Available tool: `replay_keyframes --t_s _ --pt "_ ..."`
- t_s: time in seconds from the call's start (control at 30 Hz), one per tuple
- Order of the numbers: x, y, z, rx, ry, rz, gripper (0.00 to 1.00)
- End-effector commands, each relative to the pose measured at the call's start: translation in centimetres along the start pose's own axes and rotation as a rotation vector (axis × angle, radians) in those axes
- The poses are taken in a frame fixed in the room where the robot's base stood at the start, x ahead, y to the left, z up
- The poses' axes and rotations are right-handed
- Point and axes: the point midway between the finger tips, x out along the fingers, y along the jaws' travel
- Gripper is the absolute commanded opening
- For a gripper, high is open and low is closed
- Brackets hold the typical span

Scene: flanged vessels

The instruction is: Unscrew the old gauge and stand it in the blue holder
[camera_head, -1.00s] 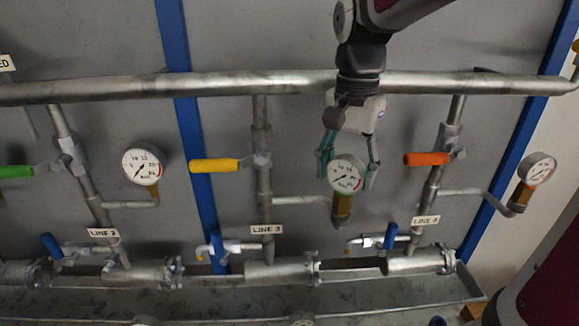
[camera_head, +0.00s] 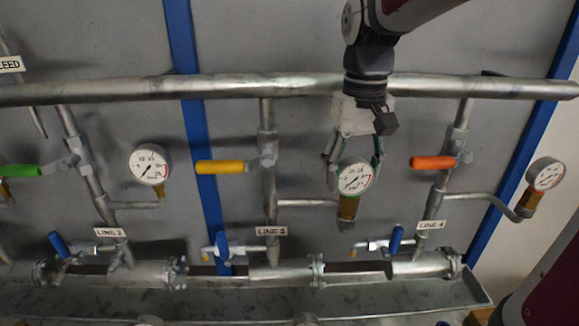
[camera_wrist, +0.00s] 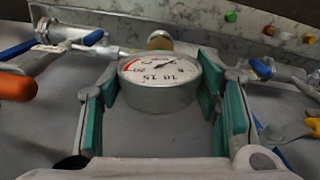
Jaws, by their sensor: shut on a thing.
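The gauge on line 3 (camera_head: 354,177) has a round white dial and a brass stem (camera_head: 348,206) below it. The stem stands at the upturned end of a side pipe (camera_head: 305,203). I cannot tell how far the thread is engaged. My gripper (camera_head: 355,165) reaches down from above, shut on the gauge's case. In the wrist view the gauge (camera_wrist: 160,88) sits between the green finger pads, with its brass fitting (camera_wrist: 160,40) beyond. I cannot make out the blue holder; only a small blue bit (camera_head: 440,322) shows at the bottom edge.
Other gauges stand on line 2 (camera_head: 149,164) and line 4 (camera_head: 546,174). A yellow valve handle (camera_head: 220,167) lies left of my gripper and an orange one (camera_head: 433,162) right. A horizontal pipe (camera_head: 250,86) crosses behind my wrist. A metal trough (camera_head: 230,299) runs along the bottom.

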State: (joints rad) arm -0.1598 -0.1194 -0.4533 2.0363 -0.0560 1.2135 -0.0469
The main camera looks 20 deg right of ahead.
Motion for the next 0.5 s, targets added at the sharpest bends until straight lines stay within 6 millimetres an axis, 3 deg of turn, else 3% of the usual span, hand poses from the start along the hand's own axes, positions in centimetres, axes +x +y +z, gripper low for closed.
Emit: replay_keyframes --t_s 0.13,0.5 --pt "-0.05 -0.01 -0.02 -0.119 0.001 0.0 0.18" --pt "-0.27 -0.02 0.01 -0.128 0.001 0.0 0.18"
